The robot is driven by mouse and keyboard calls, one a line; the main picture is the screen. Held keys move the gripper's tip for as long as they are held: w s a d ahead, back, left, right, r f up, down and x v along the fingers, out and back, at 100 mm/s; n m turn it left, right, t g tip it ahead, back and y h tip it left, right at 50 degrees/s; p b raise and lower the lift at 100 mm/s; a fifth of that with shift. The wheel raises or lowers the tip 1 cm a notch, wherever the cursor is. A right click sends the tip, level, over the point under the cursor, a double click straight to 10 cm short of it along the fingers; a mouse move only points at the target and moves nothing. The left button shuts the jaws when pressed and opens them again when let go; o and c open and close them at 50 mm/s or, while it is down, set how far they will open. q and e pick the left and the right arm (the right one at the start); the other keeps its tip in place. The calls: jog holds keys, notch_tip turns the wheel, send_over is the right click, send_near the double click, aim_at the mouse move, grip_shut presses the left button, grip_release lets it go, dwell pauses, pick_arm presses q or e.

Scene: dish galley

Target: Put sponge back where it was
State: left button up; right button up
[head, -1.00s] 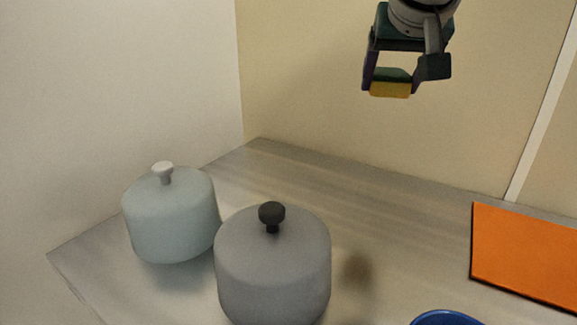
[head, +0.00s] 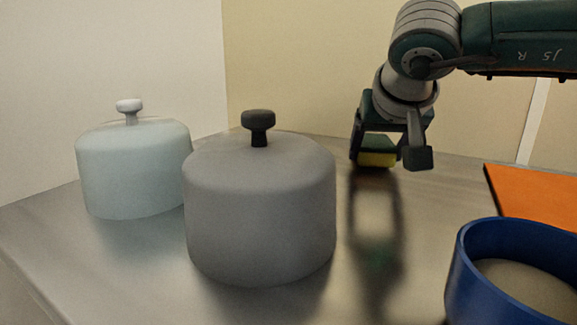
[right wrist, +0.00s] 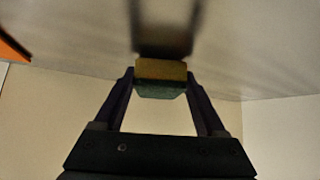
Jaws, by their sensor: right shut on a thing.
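The sponge (head: 377,159), yellow with a dark green layer, is between the fingers of my right gripper (head: 388,158) in the head view. My right gripper is shut on it and holds it low over the back of the counter, beyond the grey pot and to its right. The sponge also shows in the right wrist view (right wrist: 161,70), held between the two fingertips, with the counter close to its yellow side. Whether it touches the counter I cannot tell. My left gripper is not in view.
A grey pot (head: 260,205) with a black knob stands in the middle. A pale blue pot (head: 135,170) stands to its left. A blue round container (head: 462,285) is at the front right, and an orange board (head: 535,198) lies behind it. The counter (head: 375,255) between is clear.

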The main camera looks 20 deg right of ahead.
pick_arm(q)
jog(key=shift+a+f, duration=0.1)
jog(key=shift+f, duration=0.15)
pick_arm(e)
jog(key=shift+f, duration=0.3)
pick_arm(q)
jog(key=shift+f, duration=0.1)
pick_arm(e)
jog(key=shift+f, duration=0.1)
jog(key=o, duration=1.4)
jog(key=shift+s+a+r, duration=0.1)
jog(key=shift+r, duration=0.25)
pick_arm(q)
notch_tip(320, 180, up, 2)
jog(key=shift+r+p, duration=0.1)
jog(key=shift+p, duration=1)
pick_arm(e)
jog(key=v, duration=1.1)
jog(key=shift+s+r, duration=0.15)
jog(key=shift+s, duration=0.05)
